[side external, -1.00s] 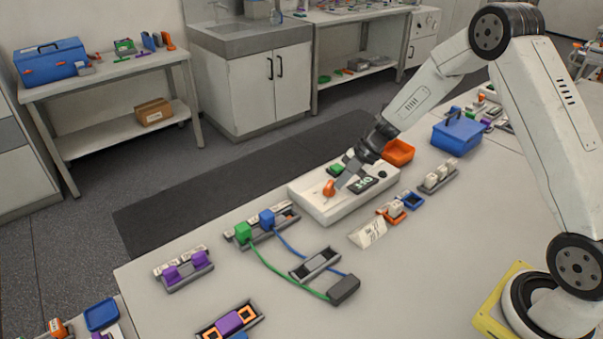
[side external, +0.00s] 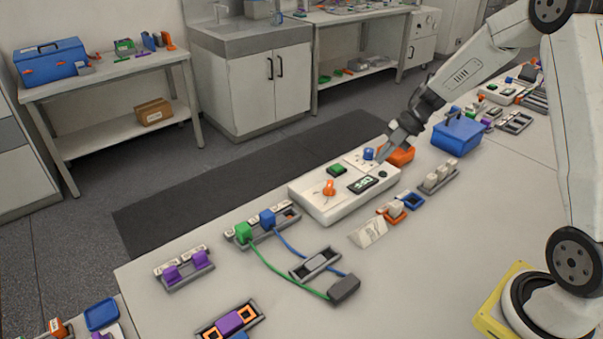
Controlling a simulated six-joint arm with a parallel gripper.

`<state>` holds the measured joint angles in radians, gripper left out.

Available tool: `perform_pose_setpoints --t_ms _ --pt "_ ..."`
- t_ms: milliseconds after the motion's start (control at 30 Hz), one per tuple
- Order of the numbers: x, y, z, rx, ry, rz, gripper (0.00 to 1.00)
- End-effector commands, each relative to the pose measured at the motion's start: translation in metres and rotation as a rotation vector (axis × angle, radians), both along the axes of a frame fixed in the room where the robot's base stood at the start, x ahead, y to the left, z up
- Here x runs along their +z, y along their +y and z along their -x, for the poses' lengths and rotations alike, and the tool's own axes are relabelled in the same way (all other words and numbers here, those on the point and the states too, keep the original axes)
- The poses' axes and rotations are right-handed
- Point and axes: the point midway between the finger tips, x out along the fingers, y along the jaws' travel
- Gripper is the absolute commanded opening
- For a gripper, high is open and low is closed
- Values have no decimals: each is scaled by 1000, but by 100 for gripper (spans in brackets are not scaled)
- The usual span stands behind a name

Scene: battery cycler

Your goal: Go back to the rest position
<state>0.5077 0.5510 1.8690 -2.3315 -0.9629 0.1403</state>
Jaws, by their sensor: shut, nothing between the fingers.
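My gripper (side external: 384,159) is shut and empty. It is in the air near the right end of the white battery cycler (side external: 322,207), by its blue knob and in front of an orange bin. The cycler's orange knob (side external: 329,187), green button (side external: 337,169), small display (side external: 363,184) and blue knob (side external: 369,153) are all in view. I cannot tell the exact gap between my fingertips and the cycler's top.
An orange bin (side external: 403,156) and a blue toolbox (side external: 456,136) stand beyond my gripper. Green and blue plugs (side external: 243,232) with cables lead to a dark block (side external: 344,289). A folded white card (side external: 368,233) stands in front.

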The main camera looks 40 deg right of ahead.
Motion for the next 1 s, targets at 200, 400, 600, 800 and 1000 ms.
perform_pose_setpoints --t_ms 200,400,600,800,1000 --pt "5 -3 1 0 0 -1 0" --pt "4 -3 1 0 0 0 0" --pt "5 0 -1 -14 -9 -2 0" --pt "13 11 -14 -96 -60 -18 0" --pt "26 28 -33 -266 -136 -44 0"
